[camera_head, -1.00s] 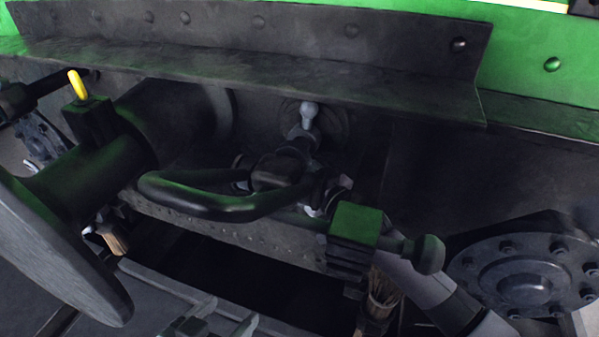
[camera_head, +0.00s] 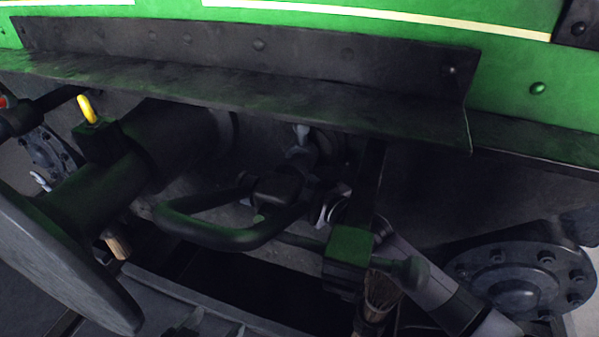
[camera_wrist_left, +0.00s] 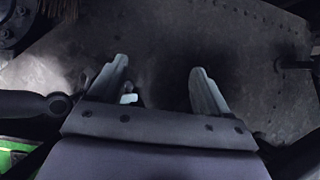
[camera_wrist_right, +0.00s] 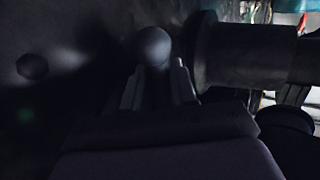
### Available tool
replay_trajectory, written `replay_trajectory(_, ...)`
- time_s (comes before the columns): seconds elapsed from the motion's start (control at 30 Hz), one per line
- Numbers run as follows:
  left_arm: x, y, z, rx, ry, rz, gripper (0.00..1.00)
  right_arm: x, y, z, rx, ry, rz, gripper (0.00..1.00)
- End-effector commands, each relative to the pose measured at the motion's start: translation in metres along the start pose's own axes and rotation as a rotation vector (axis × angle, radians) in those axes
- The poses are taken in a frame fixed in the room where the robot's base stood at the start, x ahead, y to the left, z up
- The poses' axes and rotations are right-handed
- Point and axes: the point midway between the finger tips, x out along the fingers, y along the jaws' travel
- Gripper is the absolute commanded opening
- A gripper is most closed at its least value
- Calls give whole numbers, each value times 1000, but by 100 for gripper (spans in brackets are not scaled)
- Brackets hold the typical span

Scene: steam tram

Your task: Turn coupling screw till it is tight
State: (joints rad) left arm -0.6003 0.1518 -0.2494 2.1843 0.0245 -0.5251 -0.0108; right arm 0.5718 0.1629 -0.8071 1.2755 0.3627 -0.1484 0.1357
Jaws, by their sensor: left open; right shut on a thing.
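The coupling hangs under the ledge in the middle of the head view, with a dark loop-shaped shackle (camera_head: 225,235) in front. A bar carries a green-topped block (camera_head: 348,245) and ends in a dark ball (camera_head: 411,271). A paler ball knob (camera_head: 302,131) stands upright behind the shackle. My right gripper (camera_wrist_right: 157,68) is shut on a ball-ended part (camera_wrist_right: 153,45), seen dimly in the right wrist view; its fingers are hard to make out in the head view. My left gripper (camera_wrist_left: 158,68) is open with nothing between its fingers.
A riveted ledge (camera_head: 240,90) overhangs the coupling. A round bolted flange (camera_head: 515,285) is at lower right. A brush-like bundle (camera_head: 380,292) hangs below the block.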

Motion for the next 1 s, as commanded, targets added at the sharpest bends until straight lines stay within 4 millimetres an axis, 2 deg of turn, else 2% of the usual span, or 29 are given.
replay_trajectory(0.03, -5, -6, 7, -6, -31, -15, 78, -2, 1, -6, -11, -20, 1, 0)
replay_trajectory(0.2, -9, -14, 17, -25, -65, -34, 78, -6, 3, -3, -43, -66, 4, 0)
replay_trajectory(0.63, -9, -16, 22, -32, -75, -39, 78, -7, 4, 1, -55, -84, 5, 0)
replay_trajectory(0.67, -9, -16, 22, -32, -75, -39, 78, -7, 4, 1, -55, -84, 5, 30)
replay_trajectory(0.7, -9, -16, 22, -32, -75, -39, 78, -7, 4, 1, -55, -84, 5, 43)
replay_trajectory(0.73, -9, -16, 22, -32, -75, -38, 78, -7, 4, 1, -55, -84, 5, 47)
replay_trajectory(1.0, -9, -16, 21, -32, -75, -38, 78, -7, 4, 1, -54, -83, 6, 47)
